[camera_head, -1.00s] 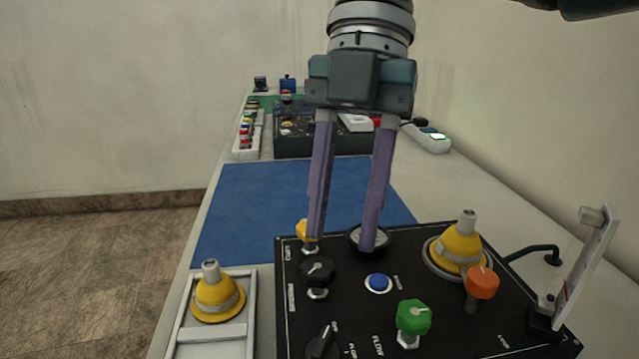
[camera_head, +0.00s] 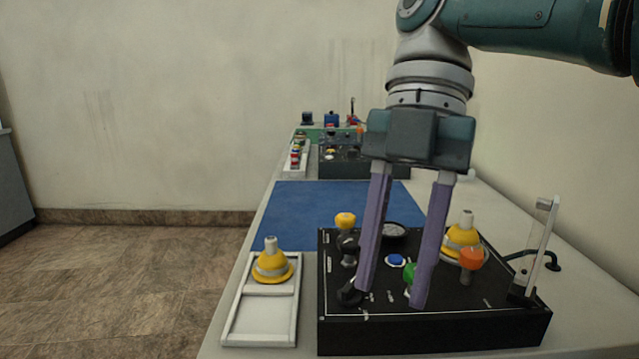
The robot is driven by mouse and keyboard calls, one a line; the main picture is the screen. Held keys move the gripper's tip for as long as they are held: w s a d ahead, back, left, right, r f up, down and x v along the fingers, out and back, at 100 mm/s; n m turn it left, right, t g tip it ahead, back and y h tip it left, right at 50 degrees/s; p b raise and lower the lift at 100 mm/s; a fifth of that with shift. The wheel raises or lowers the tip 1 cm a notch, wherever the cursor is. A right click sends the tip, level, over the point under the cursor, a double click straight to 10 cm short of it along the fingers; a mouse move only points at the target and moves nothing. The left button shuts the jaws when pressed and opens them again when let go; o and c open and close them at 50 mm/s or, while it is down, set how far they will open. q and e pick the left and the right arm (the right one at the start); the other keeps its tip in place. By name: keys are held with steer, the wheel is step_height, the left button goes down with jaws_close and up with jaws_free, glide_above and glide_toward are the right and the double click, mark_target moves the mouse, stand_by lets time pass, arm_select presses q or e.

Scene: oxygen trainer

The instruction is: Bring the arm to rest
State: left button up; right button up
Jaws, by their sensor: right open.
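My right gripper (camera_head: 391,297) comes down from the upper right with its two long purple fingers apart and nothing between them. My left gripper is not in view.
A white tray (camera_head: 258,322) with another yellow cone-shaped piece (camera_head: 272,262) stands left of the panel. A clear upright tube (camera_head: 541,240) rises at the panel's right edge. The blue mat (camera_head: 320,210) behind is bare. Boxes and small parts crowd the far table end.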

steer(key=s+f+m+t+y+p, duration=0.1)
steer(key=s+f+m+t+p, duration=0.2)
steer(key=s+f+m+p, duration=0.85)
steer(key=s+d+r+m+t+h, duration=0.35)
steer(key=s+d+r+m, duration=0.7)
steer(key=m, duration=0.65)
arm_select(q)
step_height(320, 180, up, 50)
steer(key=p, duration=3.8)
arm_select(e)
step_height(320, 180, up, 38)
steer(key=w+d, duration=0.1)
steer(key=shift+d+t, duration=0.3)
steer(key=shift+t, duration=0.15)
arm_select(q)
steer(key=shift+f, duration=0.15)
arm_select(e)
steer(key=shift+w+y, duration=0.1)
steer(key=shift+y, duration=0.15)
